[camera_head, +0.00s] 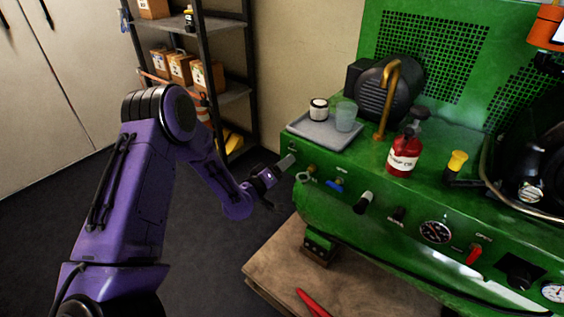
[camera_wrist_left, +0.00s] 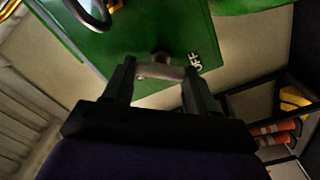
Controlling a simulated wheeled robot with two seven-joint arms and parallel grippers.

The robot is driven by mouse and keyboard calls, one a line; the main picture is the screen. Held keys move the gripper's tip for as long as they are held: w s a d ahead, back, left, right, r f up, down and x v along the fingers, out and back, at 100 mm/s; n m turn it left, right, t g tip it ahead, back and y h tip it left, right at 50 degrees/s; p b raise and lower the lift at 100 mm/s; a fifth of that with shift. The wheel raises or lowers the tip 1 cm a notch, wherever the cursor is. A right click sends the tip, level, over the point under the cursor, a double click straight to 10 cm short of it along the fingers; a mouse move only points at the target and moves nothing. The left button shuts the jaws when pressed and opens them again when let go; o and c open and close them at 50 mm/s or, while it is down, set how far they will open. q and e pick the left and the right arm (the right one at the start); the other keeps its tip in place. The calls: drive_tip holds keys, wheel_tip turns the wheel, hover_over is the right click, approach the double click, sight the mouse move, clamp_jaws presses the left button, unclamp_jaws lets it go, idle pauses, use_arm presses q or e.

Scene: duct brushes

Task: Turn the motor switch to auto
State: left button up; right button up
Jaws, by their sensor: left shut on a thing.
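The motor switch (camera_wrist_left: 158,71) shows in the left wrist view as a grey metal bar on a round hub, on a green panel. A white "OFF" label (camera_wrist_left: 195,64) is beside its right end. My left gripper (camera_wrist_left: 160,80) has its two black fingers at either end of this bar and is shut on it. In the head view my left gripper (camera_head: 275,174) is at the left end of the green machine (camera_head: 345,185). The switch is not clear there, and I see no "auto" mark. My right gripper is not in view.
On the machine are a grey tray (camera_head: 325,133) with a jar and cup, a red bottle (camera_head: 404,152) and a brass pipe (camera_head: 388,98). A shelf (camera_head: 232,92) stands behind my left arm.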

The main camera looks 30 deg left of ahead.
use_arm(q)
drive_tip(key=shift+f+n+p, duration=0.2)
drive_tip(key=shift+n+p, duration=0.75)
drive_tip(key=shift+n, duration=3.05)
drive_tip(key=o, duration=1.1)
drive_tip(key=shift+c, duration=0.2)
drive_tip(key=shift+s, duration=0.1)
drive_tip(key=s, duration=1)
drive_tip(key=shift+s+a+p, duration=0.2)
drive_tip(key=shift+a+p, duration=0.2)
drive_tip(key=shift+a, duration=0.05)
